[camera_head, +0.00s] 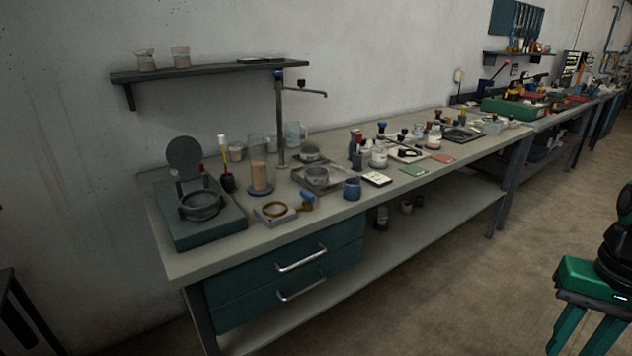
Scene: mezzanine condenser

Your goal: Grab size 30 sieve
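Several round, sieve-like pieces stand on the grey bench (225,250). A brass-coloured ring (275,209) lies on a light square plate near the front edge. A dark round pan (200,205) sits on the green base at the left. No size marking is readable, so I cannot tell which is size 30. My gripper (576,338) is at the lower right, far from the bench, with green fingers apart and nothing visible between them.
A tall beaker (260,175), a blue cup (352,188) and a metal stand (281,125) crowd the pans. Green drawers (290,275) are under the bench front. A wall shelf (210,71) hangs above. The floor (440,290) ahead is clear.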

